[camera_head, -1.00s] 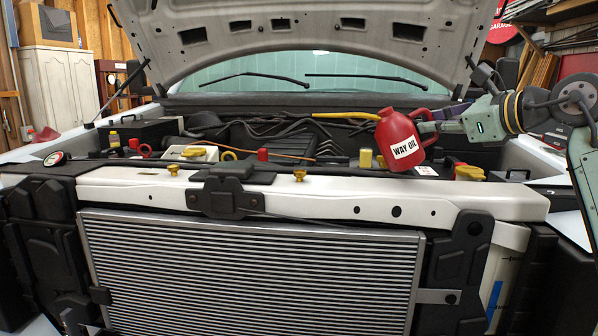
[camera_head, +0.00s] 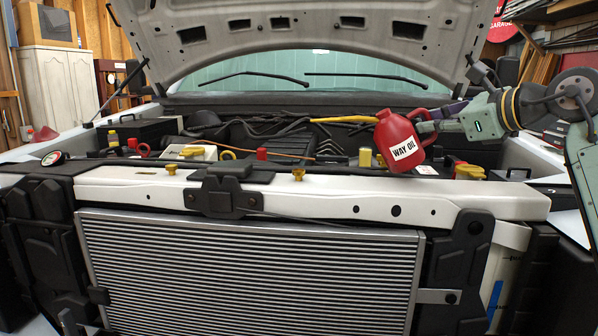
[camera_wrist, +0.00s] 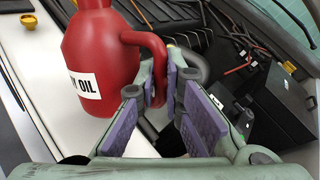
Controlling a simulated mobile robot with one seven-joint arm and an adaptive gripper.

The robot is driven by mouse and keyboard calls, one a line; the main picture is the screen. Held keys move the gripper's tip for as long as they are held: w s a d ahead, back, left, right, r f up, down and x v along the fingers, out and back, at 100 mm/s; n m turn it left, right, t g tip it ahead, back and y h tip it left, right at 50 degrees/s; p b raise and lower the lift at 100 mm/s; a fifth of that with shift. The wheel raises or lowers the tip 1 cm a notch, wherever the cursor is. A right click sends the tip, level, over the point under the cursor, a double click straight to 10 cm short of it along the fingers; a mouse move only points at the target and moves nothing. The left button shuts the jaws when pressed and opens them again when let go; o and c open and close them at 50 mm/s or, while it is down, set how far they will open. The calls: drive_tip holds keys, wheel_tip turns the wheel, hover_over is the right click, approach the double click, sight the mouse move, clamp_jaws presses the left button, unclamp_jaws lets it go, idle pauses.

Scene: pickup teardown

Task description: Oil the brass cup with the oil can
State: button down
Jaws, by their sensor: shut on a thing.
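The red oil can (camera_head: 396,133), labelled "WAY OIL", is held in the air at the right of the engine bay, tilted slightly. A thin yellow spout (camera_head: 347,119) appears to reach left from it. My gripper (camera_head: 432,127) is shut on its handle; the wrist view shows the fingers (camera_wrist: 160,95) around the handle, beside the red body (camera_wrist: 100,60). A small brass cup (camera_head: 298,174) stands on the white front crossmember, left of and below the can. A second one (camera_head: 170,169) stands further left. One brass cup (camera_wrist: 29,21) shows in the wrist view.
The white crossmember (camera_head: 350,205) runs above the radiator (camera_head: 250,270). The raised hood (camera_head: 300,40) hangs above. Yellow and red caps, black hoses and a black box (camera_head: 140,130) fill the bay behind. Open air lies between the can and the cups.

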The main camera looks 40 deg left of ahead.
drive_tip(key=shift+s+a+r, duration=0.2)
drive_tip(key=shift+a, duration=0.1)
drive_tip(key=shift+s+r+n, duration=0.1)
drive_tip(key=shift+s+n, duration=0.2)
drive_tip(key=shift+s, duration=0.05)
drive_tip(key=shift+w+h, duration=0.25)
drive_tip(key=shift+h, duration=0.05)
drive_tip(key=shift+s+a, duration=0.15)
drive_tip(key=shift+s, duration=0.15)
drive_tip(key=shift+w, duration=0.2)
drive_tip(key=shift+s+a+r, duration=0.1)
drive_tip(key=shift+s, duration=0.2)
drive_tip(key=shift+w, duration=0.1)
idle(0.6)
drive_tip(key=shift+w, duration=0.15)
